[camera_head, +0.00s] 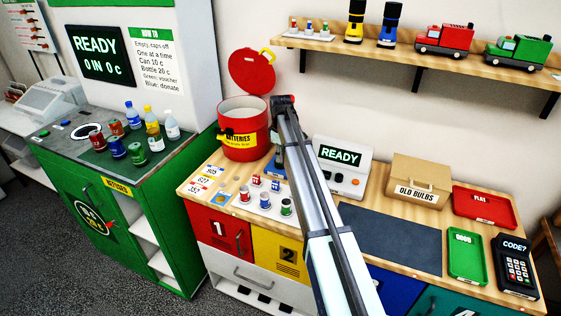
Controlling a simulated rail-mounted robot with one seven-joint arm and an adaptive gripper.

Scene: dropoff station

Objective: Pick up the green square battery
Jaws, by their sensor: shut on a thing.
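My arm reaches up the middle of the head view, and its dark end stands over the back of the counter beside the red bin. My gripper's fingers cannot be made out; the arm hides what is beneath and behind it. Several small batteries stand on a white holder (252,207) on the counter, left of my arm. One with green on it (286,207) is at the holder's right front and looks round. I cannot make out a green square battery. Red and blue batteries (275,185) stand behind and left of it.
An open red batteries bin (243,150) stands at the back left. Right of my arm are a READY device (343,163), an old bulbs box (419,180), a red tray (486,206), a green tray (467,256) and a keypad (515,265). A dark mat (392,236) is clear.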

